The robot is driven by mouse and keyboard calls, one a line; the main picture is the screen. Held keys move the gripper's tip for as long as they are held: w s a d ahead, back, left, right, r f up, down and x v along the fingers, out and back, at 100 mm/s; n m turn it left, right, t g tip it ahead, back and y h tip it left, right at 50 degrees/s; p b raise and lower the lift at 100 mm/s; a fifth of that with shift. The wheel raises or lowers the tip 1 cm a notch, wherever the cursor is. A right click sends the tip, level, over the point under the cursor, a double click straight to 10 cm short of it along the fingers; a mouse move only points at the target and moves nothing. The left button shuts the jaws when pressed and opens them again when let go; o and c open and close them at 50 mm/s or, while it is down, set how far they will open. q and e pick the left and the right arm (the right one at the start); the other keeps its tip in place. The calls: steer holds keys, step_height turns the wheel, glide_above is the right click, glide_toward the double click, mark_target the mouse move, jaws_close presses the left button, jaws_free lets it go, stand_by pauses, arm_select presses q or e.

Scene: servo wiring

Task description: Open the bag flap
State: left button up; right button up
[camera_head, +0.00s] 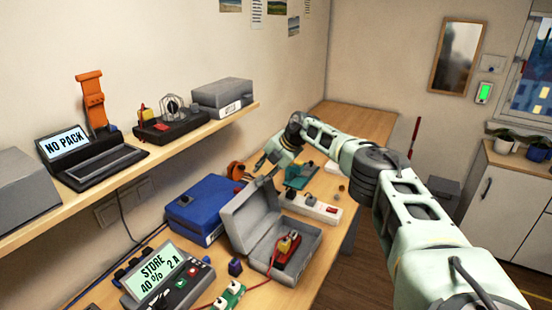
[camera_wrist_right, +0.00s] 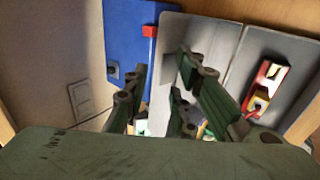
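The grey bag (camera_head: 245,215) looks like a hinged case on the workbench, with its flap raised and leaning back to the left. A red pack (camera_head: 286,247) with a lead lies in its base. My right arm reaches over from the right, and its gripper (camera_head: 265,162) is just above and behind the flap's upper edge. In the right wrist view, the gripper (camera_wrist_right: 162,70) has its fingers apart with nothing held between them. The grey flap (camera_wrist_right: 207,35) is just beyond the fingers; I cannot tell whether they touch it. My left gripper is out of view.
A blue box (camera_head: 200,207) stands close left of the bag. A white power strip (camera_head: 312,207) and a teal item (camera_head: 299,176) lie behind it. A charger (camera_head: 165,276) reading STORE is in front. A shelf (camera_head: 130,170) overhangs the left side.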

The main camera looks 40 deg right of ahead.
steer(key=v, duration=1)
steer(key=shift+s+d, duration=0.1)
steer(key=shift+s, duration=0.05)
